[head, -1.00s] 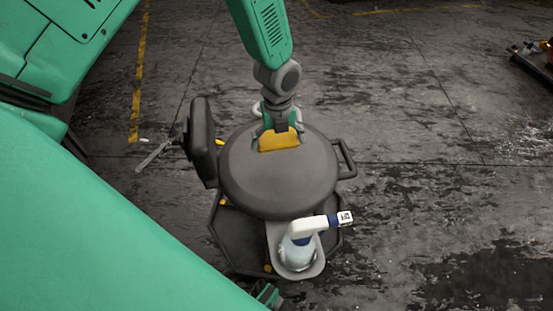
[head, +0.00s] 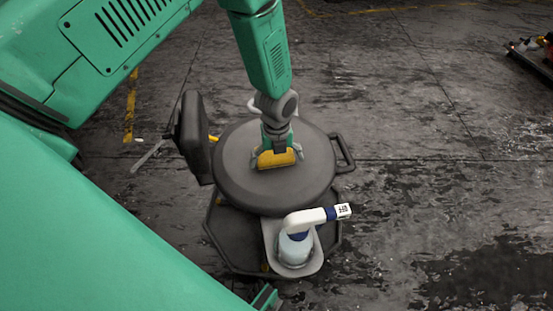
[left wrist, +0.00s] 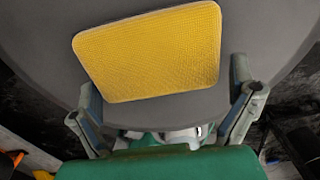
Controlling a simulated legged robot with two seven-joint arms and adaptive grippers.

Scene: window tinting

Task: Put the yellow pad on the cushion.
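The yellow pad (head: 278,159) is a flat block with rounded corners, over the top of the round dark grey cushion (head: 240,185). In the left wrist view the pad (left wrist: 150,50) shows its textured face, with the grey cushion (left wrist: 265,30) behind it. My left gripper (head: 277,158) is at the pad from above, with one finger on each side. In the left wrist view its fingers (left wrist: 163,85) are spread wide at the pad's near end, with a gap at the right finger. I cannot tell whether the pad touches the cushion. My right gripper is not in view.
A spray bottle (head: 295,248) with a white and blue head stands in a holder at the cushion's near side. A dark upright part (head: 192,138) rises at its left. A handle (head: 344,153) sticks out at its right. The floor right of it is clear.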

